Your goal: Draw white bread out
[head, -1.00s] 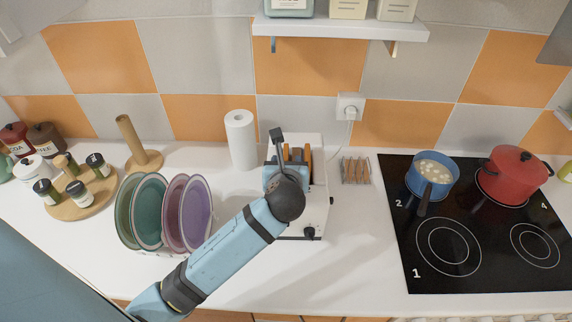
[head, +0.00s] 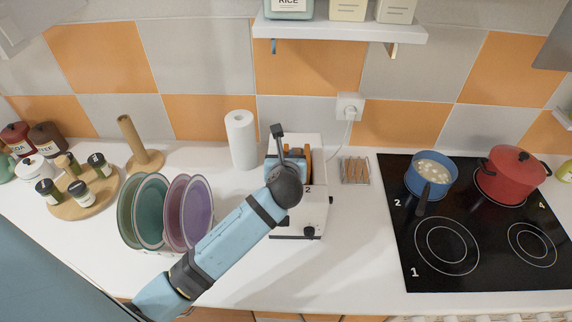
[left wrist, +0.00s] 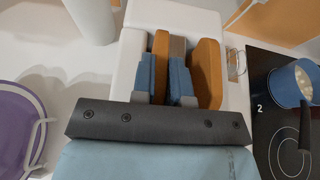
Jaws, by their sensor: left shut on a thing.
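The white toaster (head: 312,215) stands on the counter, partly covered by my left arm. In the left wrist view, two upright bread slices with orange-brown crusts show edge-on in its top: one bread slice (left wrist: 161,48) at the left and another slice (left wrist: 208,70) at the right. My left gripper (head: 288,155) is over the toaster. Its blue fingers (left wrist: 164,75) sit on both sides of the left slice and are shut on it. The slice's lower part is hidden. My right gripper is not in view.
A plate rack with several plates (head: 150,212) and a paper roll (head: 241,140) stand left of the toaster. A small wire rack (head: 355,171) is to its right, before the hob (head: 480,265) with a blue pot (head: 431,176) and red pot (head: 511,172). The front counter is clear.

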